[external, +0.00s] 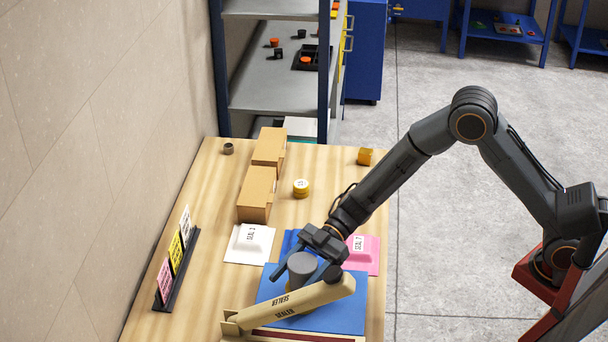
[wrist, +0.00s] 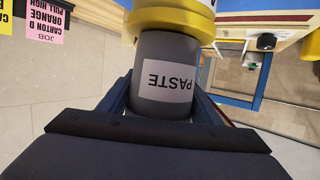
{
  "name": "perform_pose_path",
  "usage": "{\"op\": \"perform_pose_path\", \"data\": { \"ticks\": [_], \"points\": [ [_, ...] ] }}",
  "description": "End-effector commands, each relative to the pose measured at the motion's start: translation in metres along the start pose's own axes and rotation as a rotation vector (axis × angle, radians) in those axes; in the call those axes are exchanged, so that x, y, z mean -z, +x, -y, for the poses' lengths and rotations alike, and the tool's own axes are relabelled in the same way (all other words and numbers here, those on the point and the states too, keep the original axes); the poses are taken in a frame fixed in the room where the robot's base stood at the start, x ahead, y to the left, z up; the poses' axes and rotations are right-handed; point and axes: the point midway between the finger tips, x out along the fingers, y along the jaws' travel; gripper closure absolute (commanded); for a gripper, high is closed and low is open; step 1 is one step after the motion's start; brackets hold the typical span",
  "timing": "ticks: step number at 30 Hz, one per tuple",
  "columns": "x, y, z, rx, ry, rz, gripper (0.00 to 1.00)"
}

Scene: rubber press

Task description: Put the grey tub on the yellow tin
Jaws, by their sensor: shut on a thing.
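The grey tub (external: 301,266) is upright between the fingers of my gripper (external: 303,272), above the blue board. In the wrist view, which is upside down, my gripper (wrist: 163,100) is shut on the grey tub (wrist: 165,75), whose white label reads PASTE. A yellow tin (wrist: 172,18) with a wide rim is directly under the tub. The two appear to touch, but I cannot tell whether the tub's weight rests on it. In the external view that tin is hidden, apparently behind the beige sealer bar.
The beige sealer bar (external: 290,302) crosses in front of the tub over the blue board (external: 345,317). A white pad (external: 240,247) and a pink pad (external: 369,262) lie nearby. Brown cartons (external: 256,194), a small yellow round piece (external: 301,188) and a sign rack (external: 178,270) stand on the table.

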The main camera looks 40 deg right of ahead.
Motion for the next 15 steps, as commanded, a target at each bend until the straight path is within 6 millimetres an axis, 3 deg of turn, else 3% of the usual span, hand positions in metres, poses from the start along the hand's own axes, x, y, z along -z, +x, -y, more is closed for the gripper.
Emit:
{"op": "perform_pose_path", "data": {
  "ticks": [7, 8, 9, 11, 15],
  "points": [
    [-0.0029, 0.001, -0.0001, 0.0, 0.0, -0.001, 0.76],
    [-0.0033, 0.001, 0.0001, 0.001, 0.001, 0.0, 0.38],
    [-0.003, 0.0009, 0.0002, 0.001, 0.001, 0.0, 0.32],
    [-0.0029, 0.0009, 0.0002, 0.001, 0.001, 0.0, 0.23],
    [-0.0028, 0.0009, 0.0002, 0.001, 0.001, 0.0, 0.23]
  ]
}}
